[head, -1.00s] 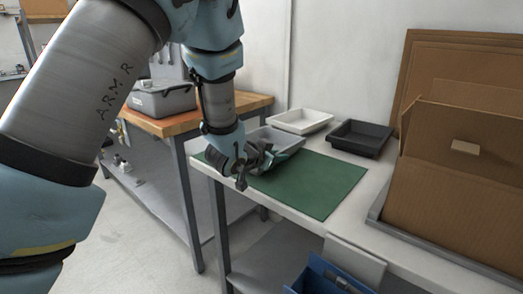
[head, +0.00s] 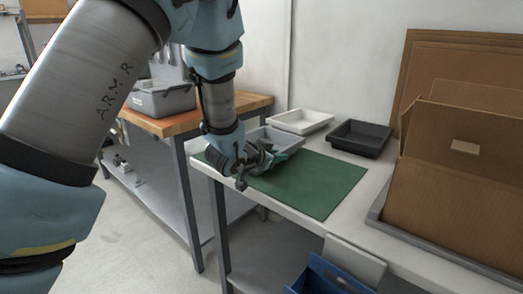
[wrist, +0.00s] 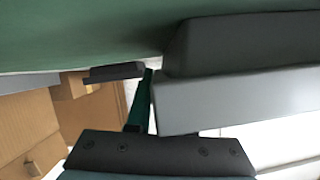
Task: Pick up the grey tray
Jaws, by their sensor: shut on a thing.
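The grey tray (head: 284,137) is at the far left end of the green mat (head: 315,185) on the white table, partly hidden behind my gripper. My gripper (head: 264,160) is at the near side of the tray and is shut on its wall. In the wrist view the tray (wrist: 238,98) fills the right side, close to the camera, tilted in the picture beside the green mat (wrist: 80,30). I cannot tell whether the tray's underside is clear of the mat.
A white tray (head: 300,121) and a black tray (head: 360,138) stand behind the mat. A large cardboard box (head: 455,190) stands at the right. A blue bin (head: 325,277) is below the front edge. A grey toolbox (head: 165,99) sits on the wooden bench at left.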

